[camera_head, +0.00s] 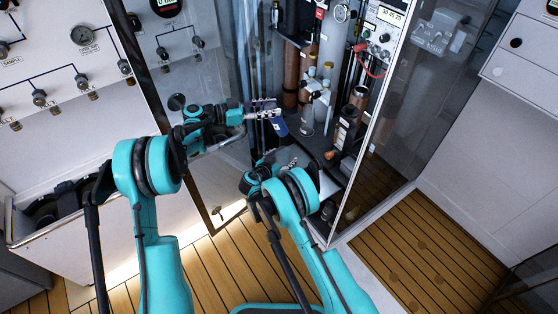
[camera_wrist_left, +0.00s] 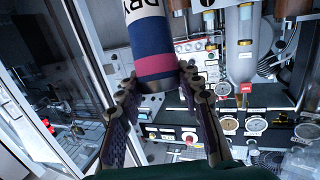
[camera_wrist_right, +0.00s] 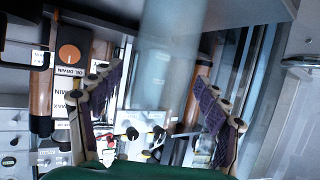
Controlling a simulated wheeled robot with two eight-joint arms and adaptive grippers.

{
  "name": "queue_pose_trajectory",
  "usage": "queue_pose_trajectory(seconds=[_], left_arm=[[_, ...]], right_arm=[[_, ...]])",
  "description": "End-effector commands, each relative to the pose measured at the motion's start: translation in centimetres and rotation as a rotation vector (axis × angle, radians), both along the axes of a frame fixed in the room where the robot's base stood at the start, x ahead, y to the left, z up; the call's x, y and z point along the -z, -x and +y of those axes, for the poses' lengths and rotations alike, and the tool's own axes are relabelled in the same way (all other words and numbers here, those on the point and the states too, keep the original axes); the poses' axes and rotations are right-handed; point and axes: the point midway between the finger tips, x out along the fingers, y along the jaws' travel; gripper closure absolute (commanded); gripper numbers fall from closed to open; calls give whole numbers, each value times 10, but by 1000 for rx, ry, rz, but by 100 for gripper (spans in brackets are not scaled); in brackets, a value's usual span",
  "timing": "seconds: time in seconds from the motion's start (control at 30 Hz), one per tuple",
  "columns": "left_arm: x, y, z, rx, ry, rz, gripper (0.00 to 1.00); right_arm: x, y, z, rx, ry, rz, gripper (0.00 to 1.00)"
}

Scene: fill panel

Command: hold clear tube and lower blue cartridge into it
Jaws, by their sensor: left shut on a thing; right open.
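In the left wrist view the blue cartridge (camera_wrist_left: 150,38) has a white lettered label and a pink band. My left gripper (camera_wrist_left: 158,82) is shut on it near its pink-banded end. In the head view this gripper (camera_head: 264,112) holds the cartridge (camera_head: 280,128) at the cabinet opening. My right gripper (camera_head: 284,163) is lower, partly hidden by its own arm. In the right wrist view its fingers (camera_wrist_right: 155,85) are open and apart. The clear tube (camera_wrist_right: 168,60) stands between or beyond them; contact is not visible. I cannot pick out the tube in the head view.
The cabinet holds brown and grey cylinders (camera_head: 291,72), a meter (camera_head: 389,16) and a red cable (camera_head: 372,68). A glass door frame (camera_head: 165,110) stands left, and a glass side panel (camera_head: 400,110) right. The wooden floor (camera_head: 425,245) at right is clear.

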Motion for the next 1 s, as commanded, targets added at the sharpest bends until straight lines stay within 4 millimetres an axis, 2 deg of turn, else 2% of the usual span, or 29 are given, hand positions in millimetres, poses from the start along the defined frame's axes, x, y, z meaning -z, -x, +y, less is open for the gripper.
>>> queue_pose_trajectory(seconds=[0.3, 0.5, 0.67, 0.73, 0.9, 1.0], left_arm=[[0, 0, 0, 0, 1, 0, 100], [0, 0, 0, 0, 1, 0, 100], [1, 0, -2, 0, -4, 3, 100], [6, -2, -9, -6, -36, 19, 100], [36, -10, -35, -46, -196, 92, 100], [48, -14, -44, -74, -274, 115, 100]], right_arm=[[1, -2, -2, 0, 0, 0, 25], [1, -2, -2, 0, 0, 0, 78], [1, -2, -1, 0, 0, 0, 78], [1, -2, -1, 0, 0, 0, 78], [1, -2, -1, 0, 0, 0, 78], [1, -2, -1, 1, 0, 0, 78]])
